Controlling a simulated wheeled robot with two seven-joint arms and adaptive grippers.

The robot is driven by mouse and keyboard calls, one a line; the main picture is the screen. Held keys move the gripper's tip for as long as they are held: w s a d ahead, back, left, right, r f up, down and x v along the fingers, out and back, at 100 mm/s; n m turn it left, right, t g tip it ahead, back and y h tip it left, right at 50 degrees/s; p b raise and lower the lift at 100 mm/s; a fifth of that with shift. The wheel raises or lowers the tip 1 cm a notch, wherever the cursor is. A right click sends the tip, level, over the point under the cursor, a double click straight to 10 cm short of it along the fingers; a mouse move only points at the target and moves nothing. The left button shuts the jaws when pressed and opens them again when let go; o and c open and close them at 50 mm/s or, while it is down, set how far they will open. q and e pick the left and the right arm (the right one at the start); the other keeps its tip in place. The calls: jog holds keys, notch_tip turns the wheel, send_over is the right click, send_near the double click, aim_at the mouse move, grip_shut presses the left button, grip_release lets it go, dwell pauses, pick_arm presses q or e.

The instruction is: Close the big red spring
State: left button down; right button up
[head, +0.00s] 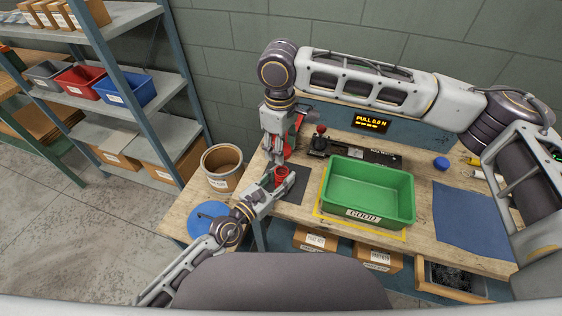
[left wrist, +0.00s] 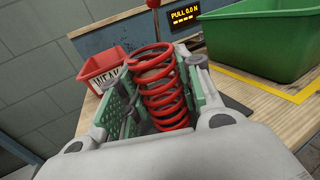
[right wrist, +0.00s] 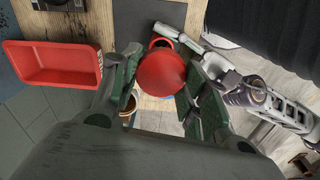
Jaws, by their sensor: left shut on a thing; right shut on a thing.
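The big red spring (head: 281,174) is at the left part of the workbench, with its open coils clear in the left wrist view (left wrist: 162,88). My left gripper (head: 273,184) is shut on it, with one green-padded finger on each side. My right gripper (head: 275,153) points down just above the spring. In the right wrist view it is shut on a solid red round piece (right wrist: 162,72), with red behind it. I cannot tell whether this piece touches the spring.
A green bin (head: 368,190) stands right of the grippers. A red bin (right wrist: 50,65) is behind them. A joystick box (head: 320,145) and display (head: 370,121) are at the back. A round tub (head: 222,167) and blue disc (head: 208,218) are left. A blue mat (head: 470,218) lies right.

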aim_at(282, 179)
jog(key=shift+f, duration=2)
jog(key=shift+f, duration=0.9)
jog(key=shift+f, duration=0.55)
